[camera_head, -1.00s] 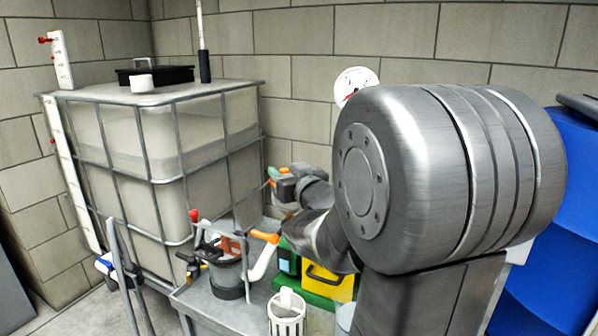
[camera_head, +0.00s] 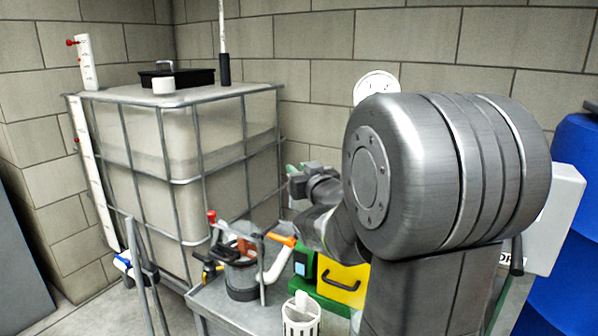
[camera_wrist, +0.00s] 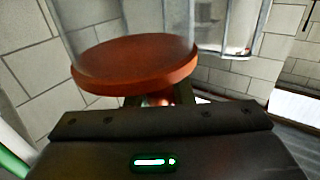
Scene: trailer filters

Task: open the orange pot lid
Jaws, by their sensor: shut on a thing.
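The orange lid (camera_wrist: 135,68) is a round, orange-red disc that fills the upper middle of the wrist view. My gripper (camera_wrist: 160,99) is shut on a small reddish knob on the lid's near side, between the two fingers. A clear, see-through cylinder (camera_wrist: 120,20), which looks like the pot, lies just beyond the disc. I cannot tell whether the lid is seated on it or apart from it. In the head view my own arm hides the fingertips and the lid.
A caged white tank (camera_head: 185,150) stands left, with a black tray (camera_head: 178,77) on top. On the grey bench are a dark-based container (camera_head: 241,280) with tools, a white slotted cup (camera_head: 301,318) and a yellow case (camera_head: 343,282). Blue drums (camera_head: 580,200) stand right.

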